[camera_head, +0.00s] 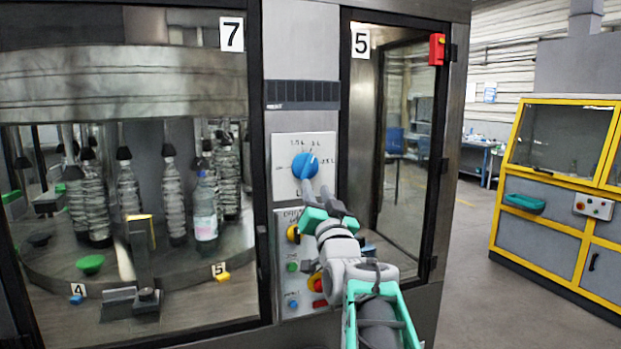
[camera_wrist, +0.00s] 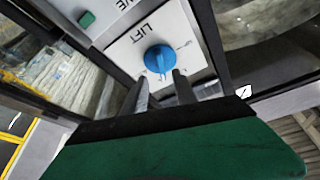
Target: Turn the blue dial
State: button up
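The blue dial (camera_head: 304,166) sits on a pale panel (camera_head: 283,150) between the machine's two glazed sections, with printed marks around it. In the wrist view the dial (camera_wrist: 160,59) is just beyond the fingertips, on the panel that reads "LIFT" (camera_wrist: 128,45). My gripper (camera_head: 318,190) is just below and right of the dial in the head view. In the wrist view its two fingers (camera_wrist: 160,82) are apart with nothing between them. Whether a fingertip touches the dial is unclear.
A glass door (camera_head: 408,150) stands right of the dial. Bottles (camera_head: 173,200) stand behind the left window.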

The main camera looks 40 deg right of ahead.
aim_at(310, 168)
jog(key=p+x, duration=0.1)
jog(key=x, duration=0.1)
jog(key=p+x, duration=0.1)
jog(key=x, duration=0.2)
jog(key=p+x, duration=0.1)
jog(key=x, duration=0.1)
jog(key=shift+w+d+r+p, duration=0.2)
jog(key=shift+r+p, duration=0.15)
jog(key=shift+r, duration=0.15)
jog(key=shift+c, duration=0.2)
grip_shut()
